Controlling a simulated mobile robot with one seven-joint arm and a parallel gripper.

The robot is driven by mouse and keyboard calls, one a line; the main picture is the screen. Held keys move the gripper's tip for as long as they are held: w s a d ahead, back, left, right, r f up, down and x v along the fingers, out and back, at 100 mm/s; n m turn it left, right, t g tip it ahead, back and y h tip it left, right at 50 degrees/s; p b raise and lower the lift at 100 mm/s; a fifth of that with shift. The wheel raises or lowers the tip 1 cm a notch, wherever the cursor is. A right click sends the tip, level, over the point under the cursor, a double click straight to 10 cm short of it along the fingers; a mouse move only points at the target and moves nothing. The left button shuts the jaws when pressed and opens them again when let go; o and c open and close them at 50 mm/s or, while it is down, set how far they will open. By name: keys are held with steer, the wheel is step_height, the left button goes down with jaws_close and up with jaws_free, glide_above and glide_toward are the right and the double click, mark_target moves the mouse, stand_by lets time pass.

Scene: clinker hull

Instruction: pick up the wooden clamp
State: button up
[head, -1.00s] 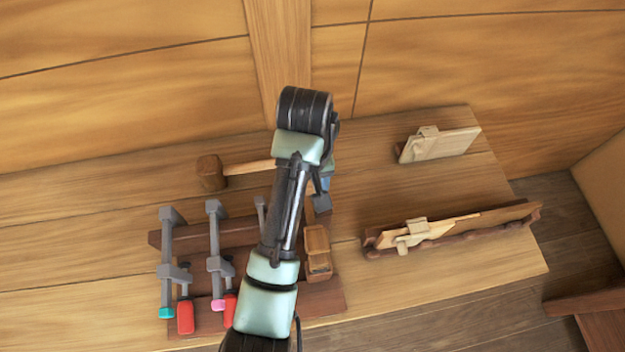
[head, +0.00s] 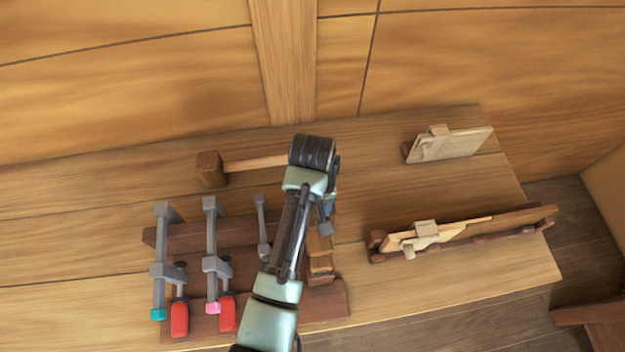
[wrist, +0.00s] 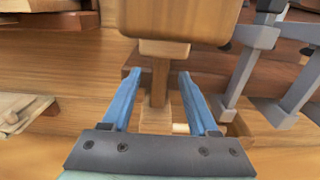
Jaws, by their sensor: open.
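The wooden clamp (head: 319,255) stands at the right end of the dark wooden rack, partly hidden by my arm. In the wrist view it shows as a big wooden block (wrist: 180,18) at the top, with a narrower wooden bar (wrist: 159,85) below. My gripper (wrist: 160,77) is open, with one blue finger to each side of that bar and a gap on both sides. In the head view my gripper (head: 326,215) is mostly hidden behind my wrist, close above the clamp.
Metal clamps (head: 212,255) with red handles stand left of the wooden clamp on the rack (head: 310,305); one is close by. A wooden mallet (head: 212,169) lies behind. Planes or boards (head: 450,145) and a long tray (head: 380,257) are at the right. Bench between is clear.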

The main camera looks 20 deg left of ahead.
steer(key=shift+f, duration=0.15)
steer(key=shift+c, duration=0.4)
jaws_close()
steer(key=shift+w, duration=0.1)
stand_by(0.8)
